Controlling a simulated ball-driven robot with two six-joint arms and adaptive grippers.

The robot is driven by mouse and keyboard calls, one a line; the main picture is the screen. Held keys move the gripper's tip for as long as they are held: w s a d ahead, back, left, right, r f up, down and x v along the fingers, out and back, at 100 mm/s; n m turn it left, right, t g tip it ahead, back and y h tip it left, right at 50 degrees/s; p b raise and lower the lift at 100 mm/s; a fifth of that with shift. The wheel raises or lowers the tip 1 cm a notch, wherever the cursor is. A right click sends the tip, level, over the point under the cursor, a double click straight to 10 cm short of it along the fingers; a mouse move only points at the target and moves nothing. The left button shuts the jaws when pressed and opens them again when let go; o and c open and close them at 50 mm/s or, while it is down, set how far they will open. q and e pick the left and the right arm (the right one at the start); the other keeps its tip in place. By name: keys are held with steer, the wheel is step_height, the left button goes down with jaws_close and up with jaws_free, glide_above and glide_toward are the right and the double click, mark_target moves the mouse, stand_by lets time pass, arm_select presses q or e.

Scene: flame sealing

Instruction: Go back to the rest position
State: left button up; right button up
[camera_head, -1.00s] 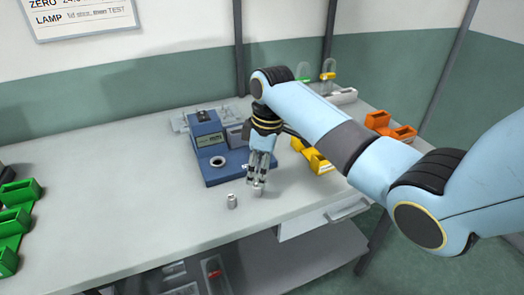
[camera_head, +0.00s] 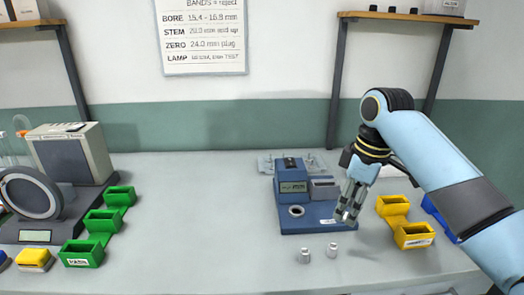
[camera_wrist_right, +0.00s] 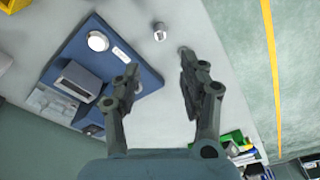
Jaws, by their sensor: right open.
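My right gripper (camera_head: 346,216) is open and empty, fingers pointing down over the bench at the right front corner of the blue gauge device (camera_head: 290,222). In the right wrist view the gripper (camera_wrist_right: 158,62) has its fingers spread apart with nothing between them. Two small metal cylinders, one at the left (camera_head: 304,256) and one at the right (camera_head: 332,250), stand on the bench in front of the device. My left gripper is not in view.
Yellow bins (camera_head: 415,235) stand right of my gripper. Green bins (camera_head: 82,252) and a grey instrument (camera_head: 72,152) are at the left. A wall sign (camera_head: 202,35) and shelves are behind. The bench (camera_head: 190,205) between green bins and device is clear.

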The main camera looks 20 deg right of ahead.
steer(key=s+a+f+m+t+h, duration=0.1)
steer(key=s+a+f+m, duration=0.1)
steer(key=s, duration=0.4)
steer(key=s+a+f+m, duration=0.1)
steer(key=s+f, duration=0.1)
steer(key=s, duration=0.4)
steer(key=s+a+r+m+t+h, duration=0.1)
steer(key=s+r+m, duration=0.1)
steer(key=s, duration=0.5)
steer(key=s+a+r+m+t, duration=0.1)
steer(key=s+r+m, duration=0.15)
steer(key=s, duration=0.45)
steer(key=s+d+f+g+b, duration=0.2)
steer(key=f+b, duration=0.7)
steer(key=f, duration=2.8)
steer(key=s+d+f+b, duration=0.1)
steer(key=s+f+b, duration=0.2)
steer(key=s+f, duration=0.5)
steer(key=s+d+f+g+b, duration=0.1)
steer(key=s+f+b, duration=0.3)
steer(key=s+f, duration=0.5)
step_height(320, 180, down, 6)
steer(key=shift+s+r, duration=0.1)
steer(key=shift+s, duration=0.2)
steer(key=shift+m+b, duration=0.25)
steer(key=shift+b, duration=0.05)
steer(key=shift+c, duration=0.2)
